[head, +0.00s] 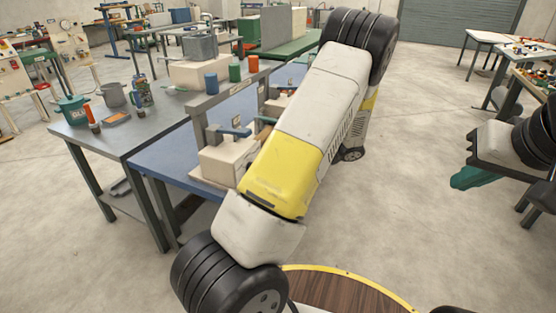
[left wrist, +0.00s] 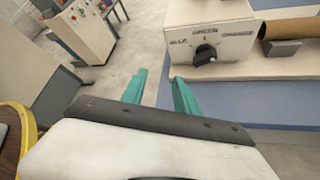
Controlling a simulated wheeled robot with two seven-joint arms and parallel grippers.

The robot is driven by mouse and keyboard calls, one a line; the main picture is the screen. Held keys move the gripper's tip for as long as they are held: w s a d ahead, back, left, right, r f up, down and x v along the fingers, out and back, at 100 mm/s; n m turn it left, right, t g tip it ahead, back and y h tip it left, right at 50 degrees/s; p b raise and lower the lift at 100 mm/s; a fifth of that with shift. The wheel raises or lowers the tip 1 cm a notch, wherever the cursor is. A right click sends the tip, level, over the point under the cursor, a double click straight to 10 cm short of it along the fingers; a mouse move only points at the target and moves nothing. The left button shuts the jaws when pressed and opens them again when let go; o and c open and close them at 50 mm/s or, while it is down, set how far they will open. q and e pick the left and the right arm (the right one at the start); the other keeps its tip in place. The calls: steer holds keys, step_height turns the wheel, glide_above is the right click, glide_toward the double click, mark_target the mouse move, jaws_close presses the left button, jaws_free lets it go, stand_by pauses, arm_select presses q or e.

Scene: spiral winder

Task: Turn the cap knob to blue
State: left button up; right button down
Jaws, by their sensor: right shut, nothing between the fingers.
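The dark round cap knob (left wrist: 205,54) is on the front of a cream housing (left wrist: 240,65) in the left wrist view. Labels reading BLUE, GREEN and ORANGE run around it from left to right. I cannot tell surely which label its pointer faces. My left gripper (left wrist: 160,78) has two teal fingers spread apart with nothing between them, left of and below the knob and clear of it. It is hidden in the head view. My right gripper (head: 475,177) is shut and empty at the right of the head view, far from the winder.
The winder's grey frame (head: 200,117) stands on a blue bench (head: 165,160), with blue, green and orange cylinders on top. A brown tube (left wrist: 290,27) lies right of the knob. A grey table (head: 85,130) at left holds pots and tools. My large arm hides much of the bench.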

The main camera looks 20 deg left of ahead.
arm_select(q)
steer(key=w+f+m+t+y, duration=0.1)
steer(key=w+f+m+y, duration=0.1)
steer(key=m, duration=0.1)
steer(key=w+f+m+t+y, duration=0.1)
steer(key=w+f+m+y, duration=0.1)
steer(key=m, duration=0.1)
steer(key=w+f+m+t+y, duration=0.2)
steer(key=m, duration=0.1)
steer(key=shift+w+a+f, duration=0.1)
steer(key=shift+w+f, duration=0.05)
steer(key=shift+f, duration=0.05)
steer(key=a, duration=0.7)
steer(key=shift+w+a, duration=0.3)
steer(key=shift+w, duration=0.05)
jaws_close()
